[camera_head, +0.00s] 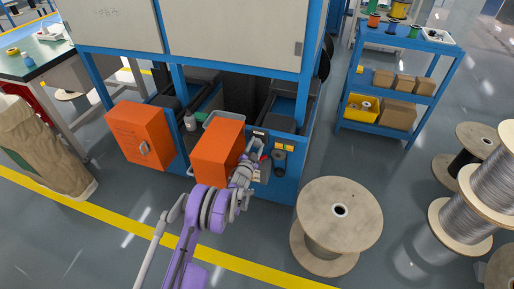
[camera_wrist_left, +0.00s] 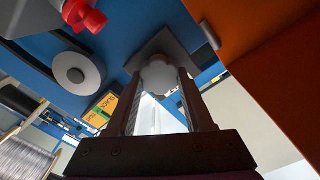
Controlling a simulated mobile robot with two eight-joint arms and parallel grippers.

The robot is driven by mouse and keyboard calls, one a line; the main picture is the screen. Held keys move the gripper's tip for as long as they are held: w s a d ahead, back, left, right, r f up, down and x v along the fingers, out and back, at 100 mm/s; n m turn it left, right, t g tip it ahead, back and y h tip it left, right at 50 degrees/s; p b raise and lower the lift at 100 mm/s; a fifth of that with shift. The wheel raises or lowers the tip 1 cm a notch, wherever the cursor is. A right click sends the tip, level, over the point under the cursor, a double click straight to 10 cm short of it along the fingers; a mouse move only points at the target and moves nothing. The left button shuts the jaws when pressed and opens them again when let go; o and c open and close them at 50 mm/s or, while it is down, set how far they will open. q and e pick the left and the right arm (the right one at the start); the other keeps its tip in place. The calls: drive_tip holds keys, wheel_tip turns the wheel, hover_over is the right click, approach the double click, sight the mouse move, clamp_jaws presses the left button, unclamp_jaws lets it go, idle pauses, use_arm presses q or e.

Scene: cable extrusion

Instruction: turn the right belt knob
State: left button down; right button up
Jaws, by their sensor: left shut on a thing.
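A rounded grey knob (camera_wrist_left: 158,76) sits on a square grey plate (camera_wrist_left: 166,47) on the blue machine panel (camera_wrist_left: 118,45). My left gripper (camera_wrist_left: 160,92) has one finger on each side of this knob and is shut on it. In the head view my left gripper (camera_head: 252,158) reaches the machine's lower front, just right of an orange box. It hides the knob there, and no label shows which belt knob it is. My right gripper is not in view.
The orange box (camera_head: 217,151) stands close to the gripper's left. A large wooden spool (camera_head: 340,215) stands on the floor to the right.

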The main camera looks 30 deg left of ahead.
use_arm(q)
drive_tip(key=shift+m, duration=0.5)
drive_tip(key=shift+c, duration=1.4)
unclamp_jaws()
wheel_tip(320, 180, up, 10)
drive_tip(key=p, duration=0.2)
